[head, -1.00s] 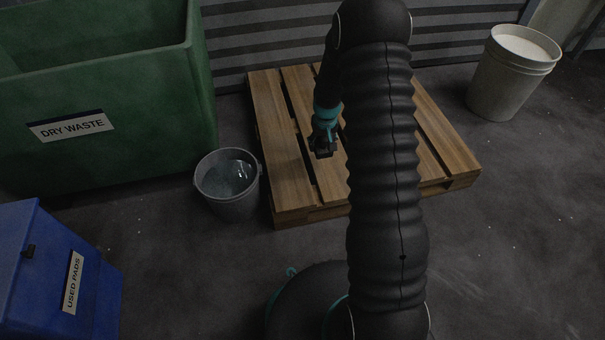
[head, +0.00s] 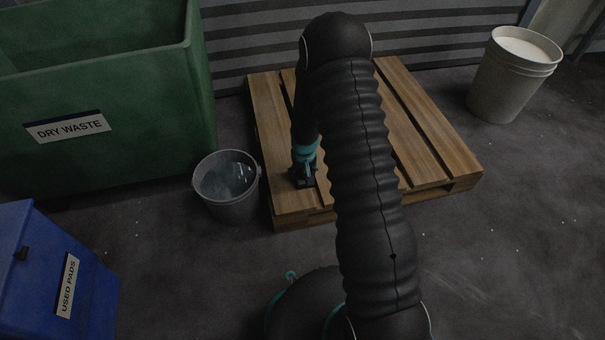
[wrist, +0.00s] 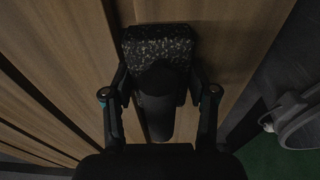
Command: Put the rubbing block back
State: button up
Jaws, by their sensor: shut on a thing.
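My gripper (head: 303,180) is low over the front left part of the wooden pallet (head: 430,130). In the wrist view its two fingers (wrist: 160,97) are shut on the rubbing block (wrist: 158,48), a dark block with a speckled grey face and a black rounded part between the fingers. Pallet boards lie behind the block in that view. Whether the block touches the boards I cannot tell. In the head view the block is too dark to make out from the gripper.
A grey pail (head: 228,205) with clear liquid stands left of the pallet; its rim shows in the wrist view (wrist: 290,118). A green bin marked DRY WASTE (head: 120,160) and a blue USED PADS bin (head: 40,250) stand left. A white-filled bucket (head: 500,90) stands back right.

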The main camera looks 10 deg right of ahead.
jog(key=shift+f, duration=0.1)
jog(key=o, duration=1.1)
